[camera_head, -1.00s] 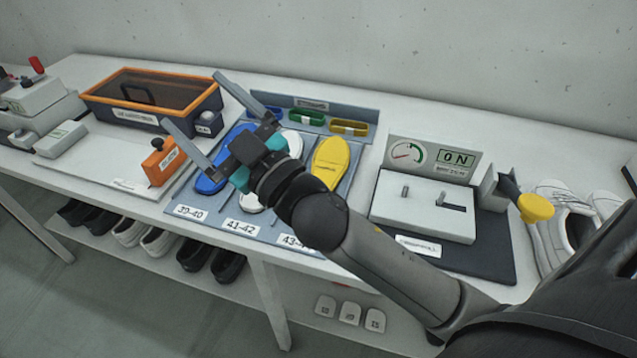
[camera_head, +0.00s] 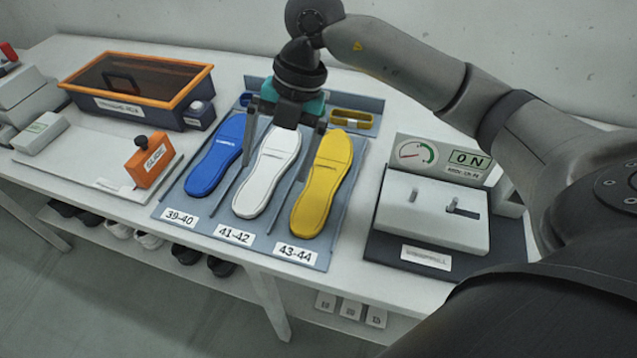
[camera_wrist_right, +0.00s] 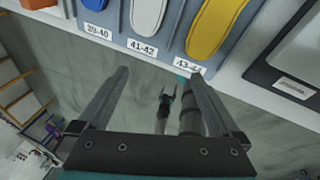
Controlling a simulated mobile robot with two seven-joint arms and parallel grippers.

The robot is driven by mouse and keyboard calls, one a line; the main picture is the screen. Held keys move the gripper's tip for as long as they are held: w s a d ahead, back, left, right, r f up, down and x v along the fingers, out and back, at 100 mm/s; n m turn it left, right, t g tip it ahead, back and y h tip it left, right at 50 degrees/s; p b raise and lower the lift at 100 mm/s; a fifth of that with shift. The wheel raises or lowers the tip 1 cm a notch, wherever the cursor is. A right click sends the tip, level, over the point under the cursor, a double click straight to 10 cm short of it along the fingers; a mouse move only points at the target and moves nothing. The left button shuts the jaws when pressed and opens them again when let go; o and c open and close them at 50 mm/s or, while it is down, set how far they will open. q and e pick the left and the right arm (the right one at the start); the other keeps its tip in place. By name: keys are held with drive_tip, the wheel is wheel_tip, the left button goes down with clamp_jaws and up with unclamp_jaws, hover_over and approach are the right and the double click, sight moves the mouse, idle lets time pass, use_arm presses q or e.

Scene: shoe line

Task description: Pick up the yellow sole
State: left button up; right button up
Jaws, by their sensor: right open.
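The yellow sole (camera_head: 322,185) lies in the right slot of the grey-blue sole tray (camera_head: 203,231), at the 43-44 label. It also shows at the top of the right wrist view (camera_wrist_right: 215,27). The white sole (camera_head: 267,178) lies in the middle slot and the blue sole (camera_head: 213,160) in the left one. My right gripper (camera_head: 277,166) is open and empty, with its fingers pointing down over the white sole's upper part. Its right finger is near the yellow sole's left edge. In the right wrist view the open fingers (camera_wrist_right: 160,78) have nothing between them.
A grey press with a gauge and ON sign (camera_head: 440,205) stands right of the tray. An orange block (camera_head: 150,160) and an orange-rimmed box (camera_head: 135,85) stand left. Coloured pieces, one yellow (camera_head: 352,118), sit at the tray's back. Shoes are on the shelf below.

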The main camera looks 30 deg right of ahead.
drive_tip(key=w+d+r+m+h, duration=0.15)
drive_tip(key=d+h, duration=0.25)
drive_tip(key=d, duration=0.4)
drive_tip(key=b, duration=0.2)
hover_over(319, 191)
drive_tip(key=shift+m, duration=0.45)
drive_tip(key=f, duration=0.9)
drive_tip(key=shift+s+d+f, duration=0.1)
drive_tip(key=shift+d+f, duration=0.1)
drive_tip(key=shift+f, duration=0.2)
drive_tip(key=shift+a+f, duration=0.15)
drive_tip(key=shift+f, duration=1.25)
drive_tip(key=shift+a+f, duration=0.1)
drive_tip(key=shift+f, duration=1.3)
use_arm(q)
drive_tip(key=shift+w+d+f, duration=0.1)
drive_tip(key=shift+w+f, duration=0.1)
drive_tip(key=shift+f, duration=0.4)
drive_tip(key=shift+w+f, duration=0.2)
drive_tip(key=shift+f, duration=0.35)
use_arm(e)
drive_tip(key=shift+c, duration=0.4)
drive_tip(key=c, duration=1.4)
